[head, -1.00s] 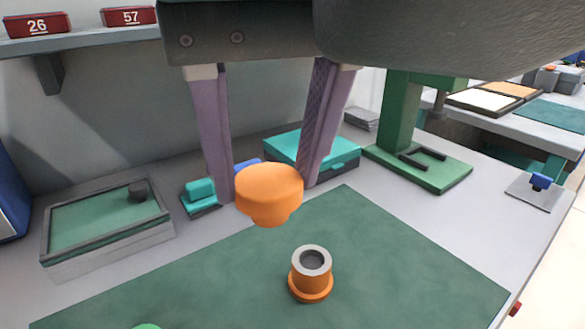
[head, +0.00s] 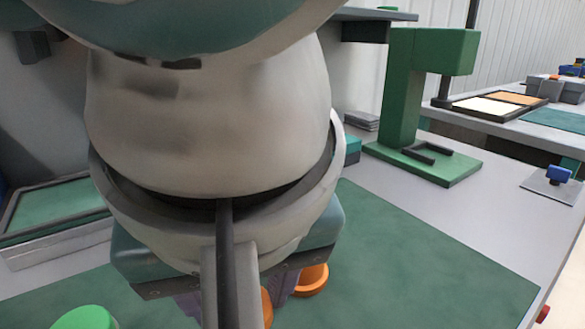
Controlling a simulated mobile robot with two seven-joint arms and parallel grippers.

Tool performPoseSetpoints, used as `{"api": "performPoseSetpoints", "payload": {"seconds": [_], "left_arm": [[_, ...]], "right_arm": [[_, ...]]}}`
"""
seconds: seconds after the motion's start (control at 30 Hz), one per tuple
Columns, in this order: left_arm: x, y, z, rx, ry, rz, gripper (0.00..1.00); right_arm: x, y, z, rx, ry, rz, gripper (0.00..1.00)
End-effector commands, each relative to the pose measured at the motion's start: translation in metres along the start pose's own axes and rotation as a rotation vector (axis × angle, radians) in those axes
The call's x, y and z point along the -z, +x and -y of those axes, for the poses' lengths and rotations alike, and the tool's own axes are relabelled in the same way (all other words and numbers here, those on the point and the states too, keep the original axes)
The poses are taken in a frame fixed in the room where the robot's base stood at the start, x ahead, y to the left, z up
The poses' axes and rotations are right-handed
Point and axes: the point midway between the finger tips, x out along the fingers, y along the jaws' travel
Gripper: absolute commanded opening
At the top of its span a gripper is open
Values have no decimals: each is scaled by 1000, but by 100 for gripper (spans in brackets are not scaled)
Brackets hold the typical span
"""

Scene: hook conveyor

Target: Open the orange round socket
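The orange round socket's lower part (head: 313,281) stands on the green mat, and only its right side shows past my arm. A strip of a second orange piece (head: 266,308), apparently the cap, shows to its left beside the purple fingers. My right gripper (head: 235,303) is low over the mat, left of the socket's lower part. My wrist and forearm cover most of it, so its fingertips and its hold on the cap are hidden. My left gripper is not in view.
A green round piece (head: 83,318) is at the bottom left. A framed tray (head: 55,250) stands at the left. A green press-like stand (head: 425,160) is behind the mat (head: 430,260). The mat's right side is clear.

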Motion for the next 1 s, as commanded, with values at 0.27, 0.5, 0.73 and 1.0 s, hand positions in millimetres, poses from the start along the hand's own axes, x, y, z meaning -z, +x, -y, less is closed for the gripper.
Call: {"api": "performPoseSetpoints", "payload": {"seconds": [0.27, 0.5, 0.73, 1.0], "left_arm": [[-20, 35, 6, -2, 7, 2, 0], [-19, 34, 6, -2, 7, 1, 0], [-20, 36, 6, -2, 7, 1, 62], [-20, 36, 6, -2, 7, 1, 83]], "right_arm": [[-7, 20, 1, 0, -1, 1, 97], [-6, 19, 1, 0, -1, 1, 97], [-7, 22, 1, 0, -1, 0, 97], [-7, 22, 1, 0, -1, 0, 97]]}}
